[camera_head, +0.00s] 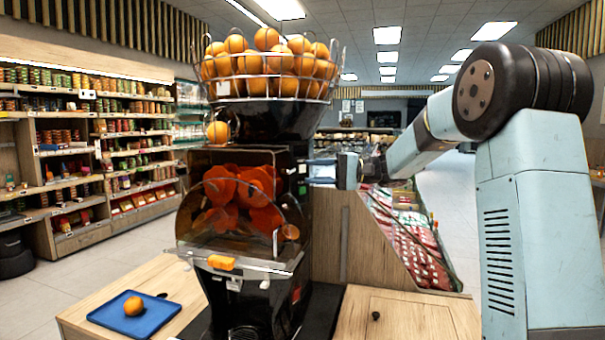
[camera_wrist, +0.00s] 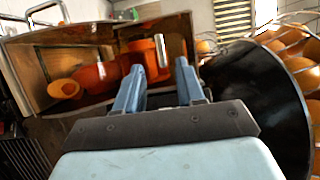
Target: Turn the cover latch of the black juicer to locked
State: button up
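The black juicer (camera_head: 262,135) stands on a wooden counter in the head view. Its clear cover (camera_head: 190,220) is in front of the orange-red pressing drums (camera_head: 222,190). An orange part (camera_head: 221,262) sits at the cover's lower edge. I cannot tell for sure which part is the cover latch, or its setting. My gripper (camera_head: 318,171) is at the juicer's right side, level with the upper part of the cover. In the wrist view my gripper (camera_wrist: 160,78) is open, its two blue fingers apart, with nothing visibly held. The drums (camera_wrist: 105,75) show beyond the fingers.
A wire basket of oranges (camera_head: 265,88) tops the juicer. The black hopper (camera_wrist: 262,105) is close to the right finger in the wrist view. A blue tray (camera_head: 110,318) with one orange (camera_head: 134,306) lies at the counter's left. A wooden-sided produce bin (camera_head: 375,255) stands behind.

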jog(key=d, duration=0.9)
jog(key=shift+w, duration=0.2)
jog(key=shift+f, duration=0.1)
jog(key=s+a+f+h, duration=0.1)
jog(key=s+f+h, duration=0.15)
jog(key=s, duration=0.35)
jog(key=s+a+f+m+h, duration=0.1)
jog(key=s+a+h, duration=0.1)
jog(key=s+h, duration=0.3)
jog(key=s+a+f+h, duration=0.1)
jog(key=s+f+h, duration=0.1)
jog(key=s, duration=0.6)
jog(key=s+d+f+t+h, duration=0.3)
jog(key=s+d+h, duration=0.1)
jog(key=s, duration=0.4)
jog(key=s+d+f+t+h, duration=0.3)
jog(key=s+d+f+h, duration=0.1)
jog(key=s+d, duration=0.3)
jog(key=shift+s+n, duration=0.3)
jog(key=shift+s, duration=0.6)
jog(key=shift+d+h, duration=0.15)
jog(key=shift+h, duration=0.1)
